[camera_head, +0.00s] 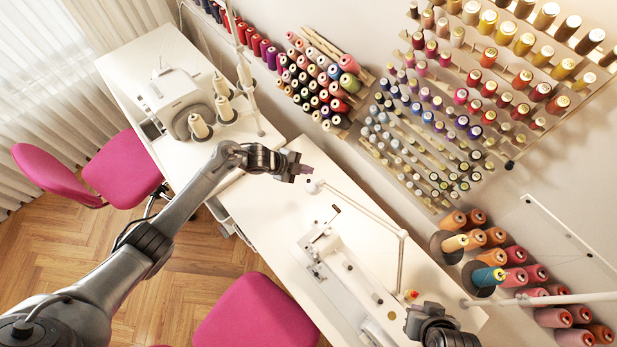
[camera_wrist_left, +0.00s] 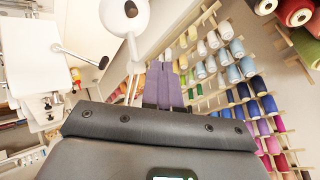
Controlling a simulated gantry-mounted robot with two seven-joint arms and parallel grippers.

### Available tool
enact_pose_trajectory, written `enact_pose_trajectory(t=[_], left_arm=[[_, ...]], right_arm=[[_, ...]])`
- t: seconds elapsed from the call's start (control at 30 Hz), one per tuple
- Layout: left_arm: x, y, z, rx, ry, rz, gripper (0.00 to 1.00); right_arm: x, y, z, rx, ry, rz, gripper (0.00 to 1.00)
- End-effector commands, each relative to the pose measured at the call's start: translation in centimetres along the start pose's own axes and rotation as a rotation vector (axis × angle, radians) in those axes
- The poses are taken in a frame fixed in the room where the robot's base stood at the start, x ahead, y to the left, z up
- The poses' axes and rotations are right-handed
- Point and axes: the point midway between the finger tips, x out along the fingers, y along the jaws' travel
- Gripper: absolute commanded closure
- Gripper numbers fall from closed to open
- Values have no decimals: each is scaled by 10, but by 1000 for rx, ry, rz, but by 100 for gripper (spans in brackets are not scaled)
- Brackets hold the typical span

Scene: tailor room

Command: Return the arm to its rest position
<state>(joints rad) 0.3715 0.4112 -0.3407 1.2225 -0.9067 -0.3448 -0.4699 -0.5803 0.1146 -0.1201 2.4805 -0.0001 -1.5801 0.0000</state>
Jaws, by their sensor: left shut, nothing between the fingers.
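My left arm reaches in from the lower left, across the floor and over the white sewing table (camera_head: 300,232). My left gripper (camera_head: 303,171) is shut and empty, near the gap between the two tables. In the left wrist view its dark purple fingers (camera_wrist_left: 163,84) are together, with nothing between them. Part of my dark right arm shows at the bottom right of the head view; I cannot make out its fingers.
A white lamp head (camera_head: 313,187) is close beside the left gripper and looms in the left wrist view (camera_wrist_left: 122,14). Sewing machines (camera_head: 175,100) (camera_head: 345,275) stand on the tables. Thread racks (camera_head: 325,78) line the wall. Pink chairs (camera_head: 258,315) (camera_head: 122,170) stand on the wooden floor.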

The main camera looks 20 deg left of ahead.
Motion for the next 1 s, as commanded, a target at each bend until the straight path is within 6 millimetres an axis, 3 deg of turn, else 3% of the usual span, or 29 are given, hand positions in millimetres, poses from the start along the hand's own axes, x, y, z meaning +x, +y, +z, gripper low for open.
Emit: enact_pose_trajectory(t=[0.47,0.7,0.87,1.0], left_arm=[[2,3,-3,-9,-8,-4,100],[-1,33,-30,-140,-127,-58,100],[-36,65,-53,-391,-276,-137,100],[-92,99,-69,-686,-407,-195,100]], right_arm=[[0,2,0,-6,-1,5,100],[-4,2,-1,-9,-2,7,100],[-9,2,-2,-9,-1,7,100],[-13,2,-4,-7,-1,6,100]])
